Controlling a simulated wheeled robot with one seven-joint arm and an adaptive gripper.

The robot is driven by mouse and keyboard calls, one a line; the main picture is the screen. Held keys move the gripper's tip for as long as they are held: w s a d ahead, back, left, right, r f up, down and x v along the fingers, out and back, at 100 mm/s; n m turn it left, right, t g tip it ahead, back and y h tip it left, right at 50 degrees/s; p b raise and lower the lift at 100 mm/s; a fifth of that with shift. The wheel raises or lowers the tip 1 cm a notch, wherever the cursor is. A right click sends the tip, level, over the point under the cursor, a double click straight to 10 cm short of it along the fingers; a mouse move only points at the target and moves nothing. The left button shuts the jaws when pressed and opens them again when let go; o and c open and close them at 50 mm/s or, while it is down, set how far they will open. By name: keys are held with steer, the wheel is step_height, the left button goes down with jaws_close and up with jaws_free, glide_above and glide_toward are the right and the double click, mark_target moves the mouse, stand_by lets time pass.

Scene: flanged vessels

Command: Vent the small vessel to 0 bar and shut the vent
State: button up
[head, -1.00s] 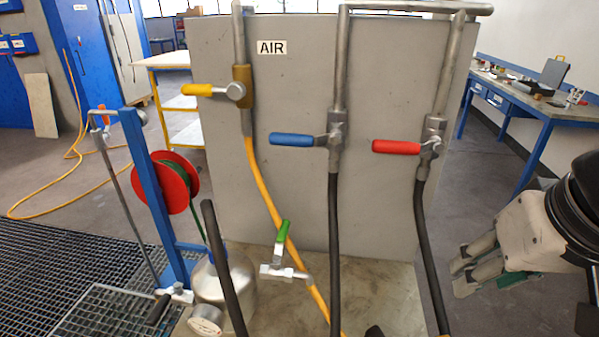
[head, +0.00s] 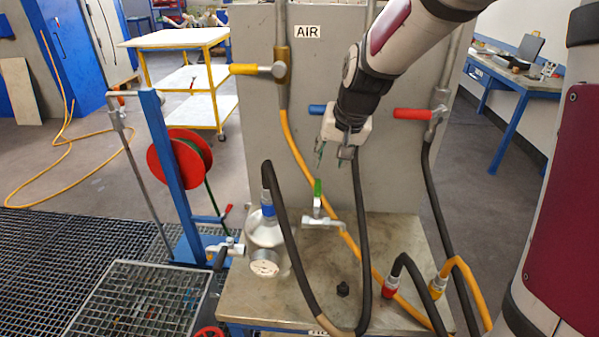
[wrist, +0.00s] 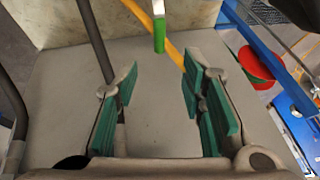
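The small metal vessel (head: 265,232) stands on the left of the bench, with a round white gauge (head: 264,264) on its front; its reading is too small to make out. To its right is a valve on a thin pipe (head: 325,221), its green handle (head: 318,188) standing up from the pipe. My gripper (head: 335,160) hangs just above and slightly right of this handle in the head view. In the wrist view my gripper (wrist: 160,78) is open and empty, green pads apart, and the green handle (wrist: 159,36) shows beyond the gap between the fingertips.
Yellow (head: 250,69) and red (head: 412,114) lever handles stick out from the grey panel; the blue one (head: 317,109) is partly behind my wrist. Black hoses (head: 290,240) loop over the bench. A valve with a black handle (head: 219,258) is left of the vessel.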

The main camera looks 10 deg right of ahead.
mark_target(319, 187)
steer(key=x, duration=1.3)
steer(key=shift+c, duration=0.2)
jaws_close()
